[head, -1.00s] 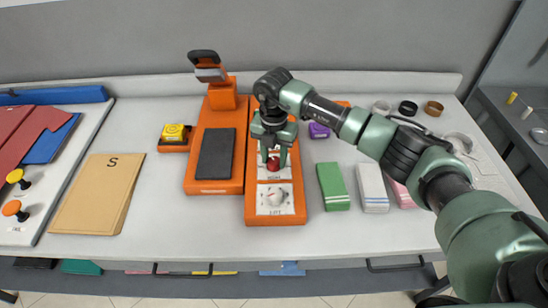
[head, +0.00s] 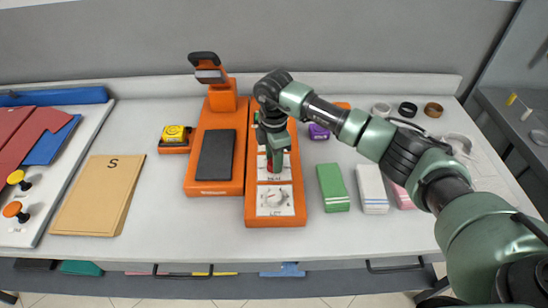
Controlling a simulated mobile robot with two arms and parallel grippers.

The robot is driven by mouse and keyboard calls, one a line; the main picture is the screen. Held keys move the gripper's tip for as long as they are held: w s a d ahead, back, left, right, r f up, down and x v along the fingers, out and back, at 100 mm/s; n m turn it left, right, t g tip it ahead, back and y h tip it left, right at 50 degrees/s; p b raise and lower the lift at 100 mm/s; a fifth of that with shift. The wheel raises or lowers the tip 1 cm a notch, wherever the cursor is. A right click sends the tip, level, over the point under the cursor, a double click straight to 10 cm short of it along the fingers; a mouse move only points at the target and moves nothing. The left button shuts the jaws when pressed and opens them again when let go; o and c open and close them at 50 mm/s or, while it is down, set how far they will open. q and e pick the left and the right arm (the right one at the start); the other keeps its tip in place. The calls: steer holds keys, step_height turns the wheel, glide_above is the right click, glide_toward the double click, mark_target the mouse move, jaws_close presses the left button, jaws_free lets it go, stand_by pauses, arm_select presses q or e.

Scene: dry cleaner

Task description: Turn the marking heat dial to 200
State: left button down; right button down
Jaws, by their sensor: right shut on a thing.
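An orange control panel (head: 251,211) lies on the white counter, right of the orange press. It carries a red dial (head: 269,165) on a white plate, mostly hidden by my right gripper. My right gripper (head: 275,168) points down over the panel and is shut on the red dial. Below it, nearer the front edge, a second plate carries a white dial (head: 273,198) with a scale. The lettering and numbers are too small to read, and the red dial's pointer is hidden. My left gripper is not in view.
The orange press (head: 226,100) with a dark pad (head: 216,155) stands left of the panel. Green (head: 333,187), white (head: 372,188) and pink bundles lie to the right. A tan folder (head: 100,195) lies left. A yellow-topped block (head: 174,137) sits beside the press.

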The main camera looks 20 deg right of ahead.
steer(key=shift+m, duration=0.5)
steer(key=c, duration=0.9)
jaws_free()
step_height(320, 180, up, 7)
steer(key=shift+f+b, duration=0.1)
steer(key=shift+b, duration=0.9)
steer(key=shift+r, duration=0.5)
